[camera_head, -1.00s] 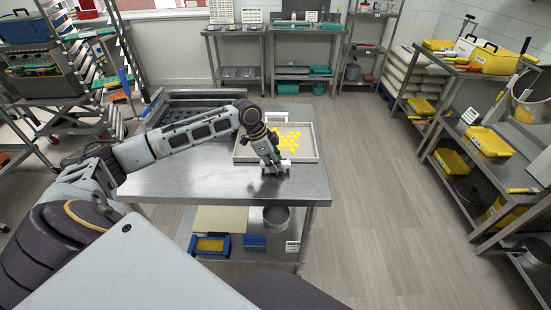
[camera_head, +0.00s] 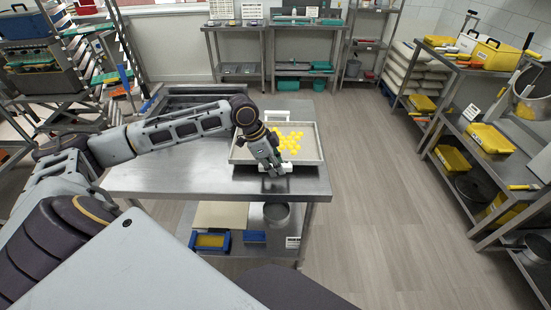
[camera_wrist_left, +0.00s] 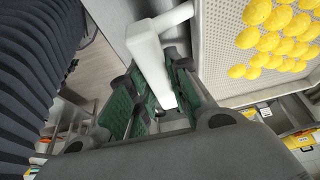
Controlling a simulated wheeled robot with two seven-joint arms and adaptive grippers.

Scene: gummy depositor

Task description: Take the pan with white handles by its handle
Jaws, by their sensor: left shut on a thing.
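The pan (camera_head: 239,154) is a shallow light tray with yellow gummies (camera_head: 288,138) in it, on the steel table. One white handle (camera_head: 286,168) is on its near side and another white handle (camera_head: 278,115) is on its far side. My left gripper (camera_head: 275,170) is at the near handle. In the left wrist view the white handle (camera_wrist_left: 146,55) runs between the green-padded fingers of my left gripper (camera_wrist_left: 150,100), which is shut on it. The fingers hide part of the handle. My right gripper is not in view.
The steel table (camera_head: 160,178) has bare top left of the pan. A lower shelf holds a blue-ended frame (camera_head: 210,241) and a metal pot (camera_head: 276,213). Shelving with yellow boxes (camera_head: 490,139) stands at the right. The floor (camera_head: 375,190) between is clear.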

